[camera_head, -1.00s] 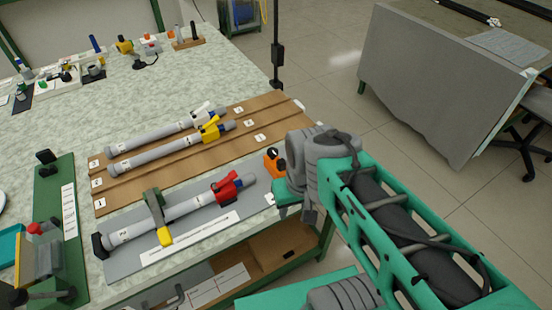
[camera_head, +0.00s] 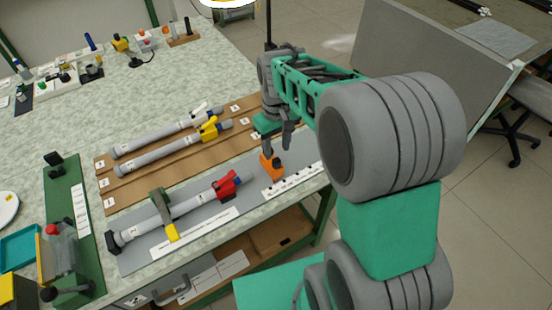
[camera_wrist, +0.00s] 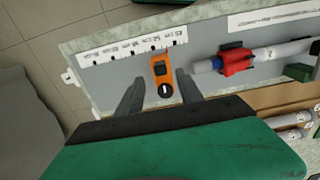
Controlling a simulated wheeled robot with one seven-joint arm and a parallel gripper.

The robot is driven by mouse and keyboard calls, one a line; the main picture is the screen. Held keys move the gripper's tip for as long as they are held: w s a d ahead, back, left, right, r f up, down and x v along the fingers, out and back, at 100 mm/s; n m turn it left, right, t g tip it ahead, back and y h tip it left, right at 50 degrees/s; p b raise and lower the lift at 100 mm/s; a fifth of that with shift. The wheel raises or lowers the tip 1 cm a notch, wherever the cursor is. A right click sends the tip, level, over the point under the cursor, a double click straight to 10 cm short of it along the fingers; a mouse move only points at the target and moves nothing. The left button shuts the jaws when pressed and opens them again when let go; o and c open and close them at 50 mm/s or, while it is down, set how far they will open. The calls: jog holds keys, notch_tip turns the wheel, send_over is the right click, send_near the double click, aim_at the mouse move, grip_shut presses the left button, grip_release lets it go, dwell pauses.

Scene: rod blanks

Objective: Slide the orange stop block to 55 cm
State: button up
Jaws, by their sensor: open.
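The orange stop block (camera_head: 271,166) sits on the grey fixture plate (camera_head: 252,196), to the right of the rod's red-clamped end. In the wrist view the orange stop block (camera_wrist: 163,76) has a black knob and stands beside a white scale strip (camera_wrist: 133,47) with printed cm marks; most numbers are too small to read. My gripper (camera_head: 278,145) is above and just behind the block. In the wrist view my gripper (camera_wrist: 157,85) is open, with one finger on each side of the block and gaps showing. Whether the fingers reach down to block height is unclear.
Two more rods lie on the brown rack (camera_head: 122,198) behind. The table's front edge runs close by the scale.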

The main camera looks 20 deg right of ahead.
aim_at(277, 160)
notch_tip(277, 160, down, 6)
jog(key=shift+f, duration=0.1)
jog(key=shift+c, duration=0.4)
grip_shut()
dwell(1.1)
